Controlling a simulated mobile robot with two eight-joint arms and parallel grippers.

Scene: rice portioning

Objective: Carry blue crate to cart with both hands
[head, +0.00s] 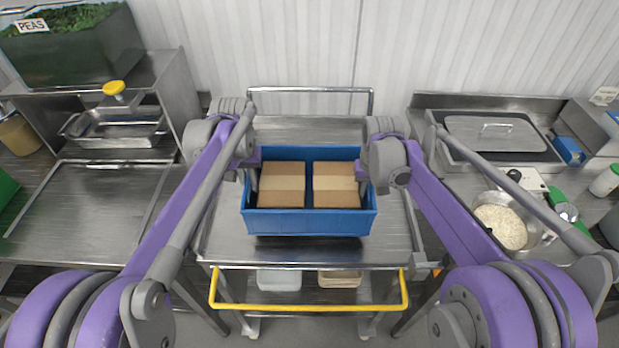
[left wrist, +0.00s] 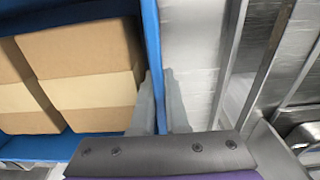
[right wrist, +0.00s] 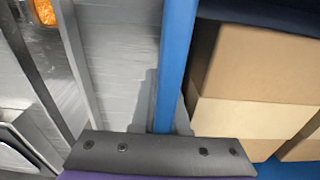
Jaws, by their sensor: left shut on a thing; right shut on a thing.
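The blue crate (head: 310,222) is in the middle of the head view, over the top of the steel cart (head: 285,252). It holds two cardboard boxes (head: 281,185) side by side, each with a paler band. My left gripper (left wrist: 165,105) is shut on the crate's left wall (left wrist: 153,40). My right gripper (right wrist: 163,105) is shut on the crate's right wall (right wrist: 175,60). The crate looks level. I cannot tell whether its bottom touches the cart top. In the head view my wrists hide the gripper fingers.
The cart has a yellow front handle (head: 310,307) and a grey rear rail (head: 310,90). Steel counters flank it, with a steel pan (head: 115,127) at left and a rice bowl (head: 502,226) at right. Bare cart top shows around the crate.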

